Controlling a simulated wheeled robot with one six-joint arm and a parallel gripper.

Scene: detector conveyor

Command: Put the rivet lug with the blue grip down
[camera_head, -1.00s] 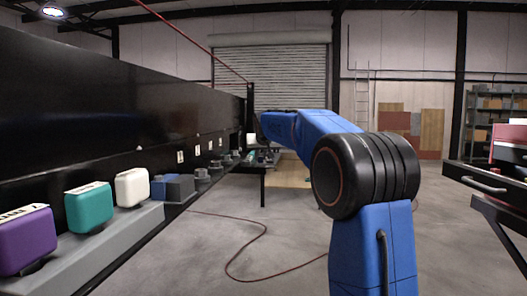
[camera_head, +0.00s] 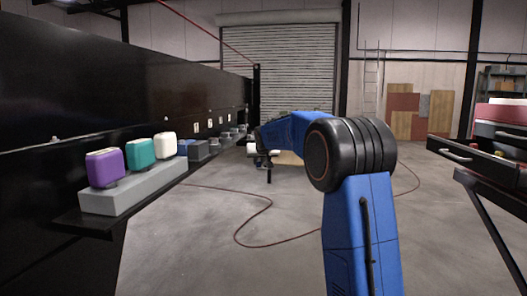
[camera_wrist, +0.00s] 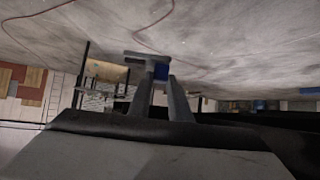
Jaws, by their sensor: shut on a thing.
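In the wrist view, which looks upside down, my gripper (camera_wrist: 160,85) has its two grey fingers closed on a small blue piece, the blue grip of the rivet lug (camera_wrist: 161,72). A grey bar-shaped part shows by the fingertips; I cannot tell whether it is part of the lug. The held lug is off the floor, with open space around it.
A black conveyor wall (camera_head: 60,100) runs along the left. Its grey ledge block (camera_head: 130,190) carries purple (camera_head: 105,168), teal (camera_head: 140,153) and white (camera_head: 165,146) blocks. An open drawer cabinet (camera_head: 478,153) stands right. The floor (camera_head: 215,240) between is clear except for a red cable (camera_head: 268,207).

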